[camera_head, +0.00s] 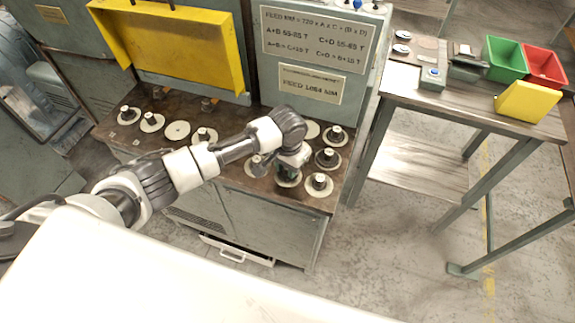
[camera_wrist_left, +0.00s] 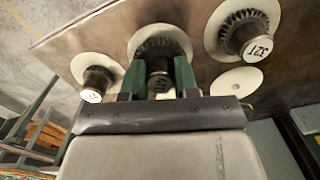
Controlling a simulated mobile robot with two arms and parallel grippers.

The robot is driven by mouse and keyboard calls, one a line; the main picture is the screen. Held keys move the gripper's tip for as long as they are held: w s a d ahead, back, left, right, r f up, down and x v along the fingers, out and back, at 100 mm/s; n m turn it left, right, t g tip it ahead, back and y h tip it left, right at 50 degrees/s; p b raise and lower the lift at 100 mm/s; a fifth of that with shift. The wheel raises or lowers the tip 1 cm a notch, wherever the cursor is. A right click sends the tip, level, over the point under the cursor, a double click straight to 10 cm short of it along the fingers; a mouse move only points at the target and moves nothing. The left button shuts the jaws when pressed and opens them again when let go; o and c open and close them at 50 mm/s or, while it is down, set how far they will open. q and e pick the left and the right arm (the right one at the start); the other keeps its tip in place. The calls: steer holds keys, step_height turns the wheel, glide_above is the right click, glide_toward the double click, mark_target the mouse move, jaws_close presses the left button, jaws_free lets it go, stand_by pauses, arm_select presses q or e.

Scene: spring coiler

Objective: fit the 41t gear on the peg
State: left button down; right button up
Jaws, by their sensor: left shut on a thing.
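My left gripper (camera_head: 288,172) reaches down over the right part of the brown machine top. In the left wrist view its two green fingers (camera_wrist_left: 159,80) are shut on the dark hub of a gear (camera_wrist_left: 160,50). This gear's teeth show behind the hub, over a pale disc. The label on its end is partly hidden, so I cannot read it surely as 41t. I cannot tell whether the gear touches the disc or is raised. A larger toothed gear (camera_wrist_left: 250,36) with an upside-down label stands on the disc beside it. My right gripper is not in view.
A smaller labelled hub (camera_wrist_left: 95,84) stands close on the other side. A bare pale disc (camera_wrist_left: 238,81) lies near. More gears (camera_head: 128,112) stand at the left of the machine top, below a yellow guard (camera_head: 175,45). A side table (camera_head: 480,100) with green and red bins stands right.

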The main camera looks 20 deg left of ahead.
arm_select(q)
steer(key=shift+f, duration=0.45)
stand_by(0.3)
steer(key=c, duration=0.8)
jaws_free()
step_height(320, 180, up, 11)
steer(key=shift+f+b, duration=0.15)
steer(key=shift+b, duration=0.45)
step_height(320, 180, up, 13)
steer(key=p, duration=1.5)
